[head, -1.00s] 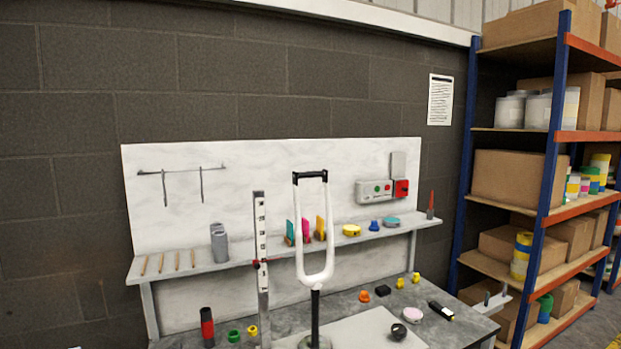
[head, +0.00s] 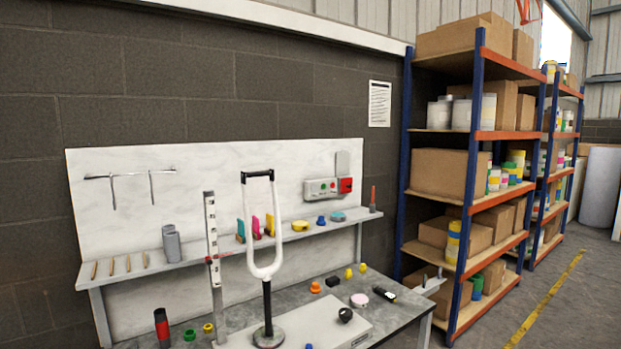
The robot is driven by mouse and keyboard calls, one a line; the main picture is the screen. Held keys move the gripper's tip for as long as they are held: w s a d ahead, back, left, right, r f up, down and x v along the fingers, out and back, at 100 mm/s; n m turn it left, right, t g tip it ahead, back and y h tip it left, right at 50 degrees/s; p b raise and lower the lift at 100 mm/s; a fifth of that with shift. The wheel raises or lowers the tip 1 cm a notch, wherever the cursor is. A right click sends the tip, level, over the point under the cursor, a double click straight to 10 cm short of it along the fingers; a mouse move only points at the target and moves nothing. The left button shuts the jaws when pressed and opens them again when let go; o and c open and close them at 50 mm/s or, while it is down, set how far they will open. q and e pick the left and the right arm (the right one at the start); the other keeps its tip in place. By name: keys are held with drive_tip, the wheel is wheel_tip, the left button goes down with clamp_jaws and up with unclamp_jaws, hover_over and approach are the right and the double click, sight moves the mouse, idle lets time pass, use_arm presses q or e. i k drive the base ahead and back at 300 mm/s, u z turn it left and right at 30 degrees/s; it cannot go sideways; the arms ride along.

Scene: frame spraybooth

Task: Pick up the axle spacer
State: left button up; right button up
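I cannot tell which part is the axle spacer. Small parts lie on the grey workbench (head: 408,318): a green ring (head: 189,335), a yellow ring (head: 208,328), an orange part (head: 315,287), a black block (head: 332,282) and two yellow parts (head: 348,273) (head: 362,268). A white bicycle fork (head: 264,271) stands upright on a black stand (head: 267,315). Neither of my grippers is in view.
A tall ruler (head: 212,245) stands left of the fork. A black round part (head: 345,315), a pink-topped disc (head: 359,300) and a dark tube (head: 161,325) are on the bench. Shelving (head: 473,180) with boxes stands right, with open floor (head: 575,315) beyond.

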sight(259, 173)
drive_tip(key=u, duration=0.05)
drive_tip(key=k, duration=0.2)
drive_tip(key=z, duration=1.25)
drive_tip(key=i, duration=1.7)
drive_tip(key=u, duration=0.4)
drive_tip(key=i, duration=0.95)
drive_tip(key=u, duration=1.35)
drive_tip(key=i, duration=0.7)
drive_tip(key=u, duration=0.55)
